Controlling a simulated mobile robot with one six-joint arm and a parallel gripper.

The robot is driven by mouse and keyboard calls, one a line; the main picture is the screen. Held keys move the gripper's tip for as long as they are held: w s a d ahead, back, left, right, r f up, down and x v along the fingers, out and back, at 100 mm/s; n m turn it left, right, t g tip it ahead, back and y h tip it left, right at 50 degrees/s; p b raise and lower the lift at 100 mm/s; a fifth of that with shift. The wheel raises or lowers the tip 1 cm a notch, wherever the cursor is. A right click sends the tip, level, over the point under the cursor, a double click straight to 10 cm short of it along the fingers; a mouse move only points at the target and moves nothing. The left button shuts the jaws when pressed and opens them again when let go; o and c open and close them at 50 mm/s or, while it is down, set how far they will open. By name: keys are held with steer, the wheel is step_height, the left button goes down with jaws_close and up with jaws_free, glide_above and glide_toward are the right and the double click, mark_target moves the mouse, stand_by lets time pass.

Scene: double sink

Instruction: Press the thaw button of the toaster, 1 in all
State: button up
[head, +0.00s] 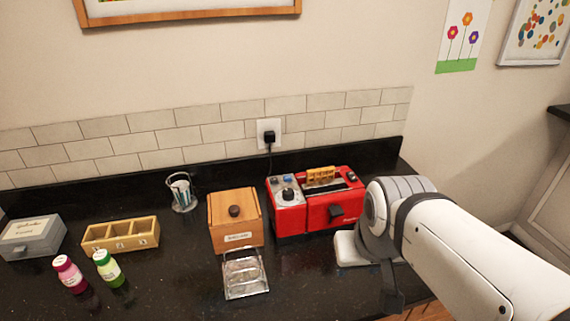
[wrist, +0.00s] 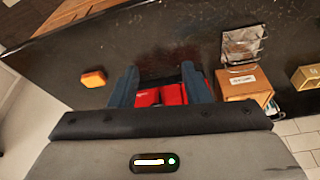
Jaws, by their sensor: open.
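The red toaster (head: 333,207) stands on the dark counter against the tiled wall. Its left part has a pale top panel with a dial (head: 288,194) and small buttons (head: 286,180) behind it, one of them bluish. Their labels are too small to read, so I cannot tell which is thaw. Toast shows in a slot, and a dark lever is on the front. In the wrist view my gripper (wrist: 160,82) is open and empty, with the red toaster (wrist: 172,95) seen between and beyond its fingers. My arm comes in from the right in the head view; the fingertips are unclear there.
A glass (head: 182,192), a compartment tray (head: 120,235), two bottles (head: 107,269) and a grey box (head: 33,238) are further left. An orange object (wrist: 93,78) lies on the counter.

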jaws_close()
stand_by(0.8)
